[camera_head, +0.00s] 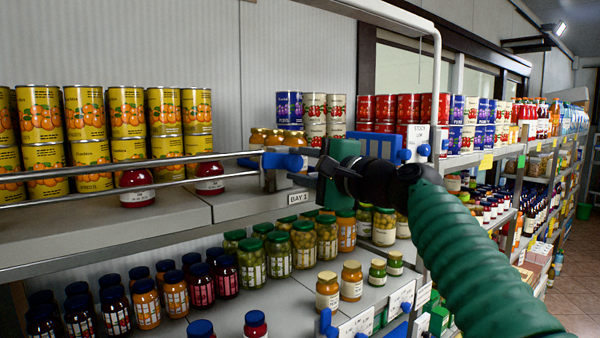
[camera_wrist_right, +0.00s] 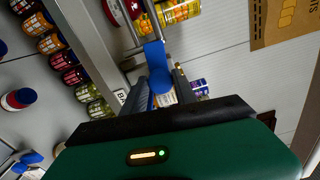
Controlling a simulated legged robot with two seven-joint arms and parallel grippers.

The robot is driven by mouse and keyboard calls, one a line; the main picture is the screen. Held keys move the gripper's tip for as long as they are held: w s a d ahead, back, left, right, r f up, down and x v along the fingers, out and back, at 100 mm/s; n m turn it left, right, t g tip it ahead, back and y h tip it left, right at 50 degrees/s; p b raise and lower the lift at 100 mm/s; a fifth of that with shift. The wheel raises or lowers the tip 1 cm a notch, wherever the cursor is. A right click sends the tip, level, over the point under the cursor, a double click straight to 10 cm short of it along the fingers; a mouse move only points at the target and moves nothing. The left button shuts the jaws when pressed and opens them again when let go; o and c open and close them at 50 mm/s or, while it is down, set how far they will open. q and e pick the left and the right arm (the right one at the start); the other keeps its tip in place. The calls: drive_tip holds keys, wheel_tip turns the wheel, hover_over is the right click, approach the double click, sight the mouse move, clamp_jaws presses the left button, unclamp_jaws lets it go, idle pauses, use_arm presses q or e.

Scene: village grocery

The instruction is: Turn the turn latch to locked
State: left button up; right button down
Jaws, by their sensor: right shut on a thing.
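The turn latch is a blue lever (camera_head: 284,162) at the right end of a metal rail gate, above the shelf edge marked BAY 1. In the wrist view its blue handle (camera_wrist_right: 154,56) reaches down between my fingers. My right gripper (camera_head: 307,164), on a green arm coming from the right, is shut on the latch handle. In the wrist view the gripper (camera_wrist_right: 162,88) shows dark fingers on either side of the blue part. The exact turn angle of the latch is hard to tell, as my gripper hides part of it. My left gripper is not in view.
Two metal rails (camera_head: 130,163) run across the upper shelf (camera_head: 165,215), with yellow cans (camera_head: 126,115) behind. Dark-red jars (camera_head: 209,180) stand near the rails. Lower shelves hold many jars (camera_head: 278,256). A stocked aisle runs along the right, with open floor (camera_head: 583,260) at its far end.

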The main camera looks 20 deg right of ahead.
drive_tip(key=shift+w+f+n, duration=0.15)
drive_tip(key=shift+f+n, duration=0.25)
drive_tip(key=shift+n, duration=0.2)
drive_tip(key=c, duration=1.2)
unclamp_jaws()
drive_tip(key=shift+o, duration=1)
drive_tip(key=shift+r, duration=0.1)
drive_tip(key=shift+w, duration=0.1)
drive_tip(key=shift+r, duration=0.1)
